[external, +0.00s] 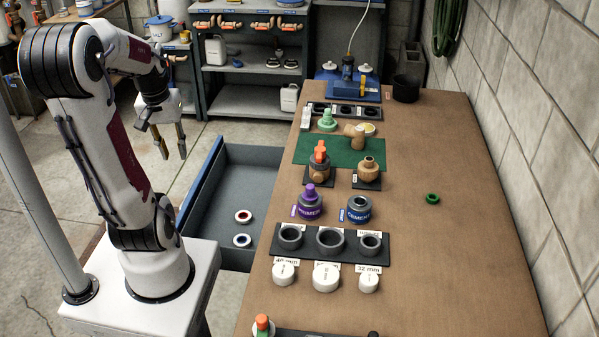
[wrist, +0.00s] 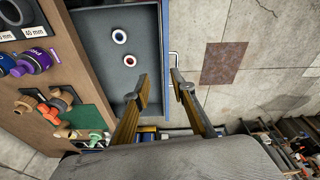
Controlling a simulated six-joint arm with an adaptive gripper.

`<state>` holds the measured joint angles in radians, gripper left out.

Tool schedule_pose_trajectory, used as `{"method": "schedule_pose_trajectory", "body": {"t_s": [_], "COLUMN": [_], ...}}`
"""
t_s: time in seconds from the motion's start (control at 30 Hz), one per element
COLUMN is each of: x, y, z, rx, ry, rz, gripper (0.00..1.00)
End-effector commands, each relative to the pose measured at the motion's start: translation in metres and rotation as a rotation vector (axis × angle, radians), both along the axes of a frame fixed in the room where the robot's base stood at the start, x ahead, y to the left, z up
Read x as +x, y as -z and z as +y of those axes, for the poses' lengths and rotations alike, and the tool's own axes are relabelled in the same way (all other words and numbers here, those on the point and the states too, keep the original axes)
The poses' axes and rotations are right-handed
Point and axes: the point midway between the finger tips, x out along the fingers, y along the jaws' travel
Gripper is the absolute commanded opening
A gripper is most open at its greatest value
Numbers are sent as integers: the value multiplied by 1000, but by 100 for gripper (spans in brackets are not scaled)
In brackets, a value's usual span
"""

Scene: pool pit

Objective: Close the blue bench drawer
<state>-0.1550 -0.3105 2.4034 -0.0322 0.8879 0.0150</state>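The blue bench drawer (external: 262,182) is pulled out from the left side of the workbench (external: 440,250). Its blue front panel (external: 203,178) faces left, towards my arm. In the wrist view the drawer (wrist: 92,45) shows from above, with a pale bar handle (wrist: 176,56) on the outer side of its front. My gripper (external: 174,155) is open and empty, above and beyond the drawer's far left part. In the wrist view my gripper (wrist: 158,76) has one finger over the drawer's inside and one outside the front. I see no contact.
Two tape-like rings (external: 243,216) lie in the drawer. The bench top carries primer and cement cans, valves, a black fitting holder (external: 330,258) and white caps. Shelving (external: 250,100) stands at the back. Bare concrete floor lies left of the drawer front.

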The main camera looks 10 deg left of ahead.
Motion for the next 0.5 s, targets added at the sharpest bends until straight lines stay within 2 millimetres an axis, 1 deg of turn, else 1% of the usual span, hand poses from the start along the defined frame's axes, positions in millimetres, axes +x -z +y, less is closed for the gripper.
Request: {"method": "schedule_pose_trajectory", "body": {"t_s": [0.5], "x": [42], "y": [51], "z": [24], "rx": [-61], "ry": [-40], "rz": [143], "gripper": [25]}}
